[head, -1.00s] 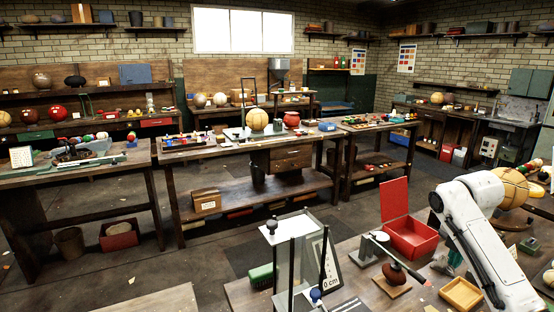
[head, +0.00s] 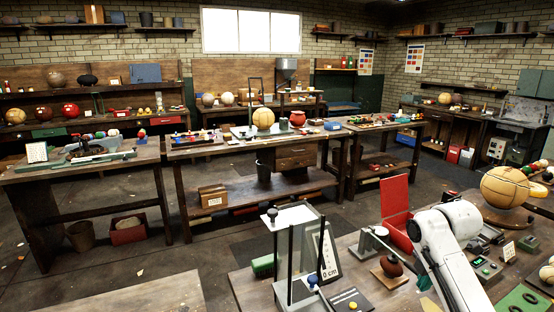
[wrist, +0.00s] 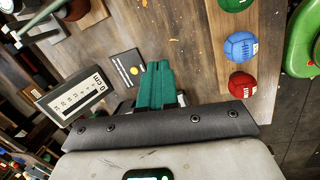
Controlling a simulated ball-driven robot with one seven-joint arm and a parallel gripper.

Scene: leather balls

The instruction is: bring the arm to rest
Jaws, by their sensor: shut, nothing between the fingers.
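My white arm (head: 448,255) rises from the lower right in the head view, in front of the open red box (head: 396,208). In the wrist view my gripper (wrist: 160,68) shows as two green fingers side by side, shut with nothing between them. The fingers are above the wooden bench top (wrist: 190,30). In the head view most of the gripper is hidden or out of frame.
Near the fingers in the wrist view are a dark card with a yellow disc (wrist: 134,71), a scale reading "0 cm" (wrist: 75,90), a blue ball (wrist: 241,46) and a red ball (wrist: 242,85). In the head view a glass-sided stand (head: 292,250) and a large tan ball (head: 505,187) flank my arm.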

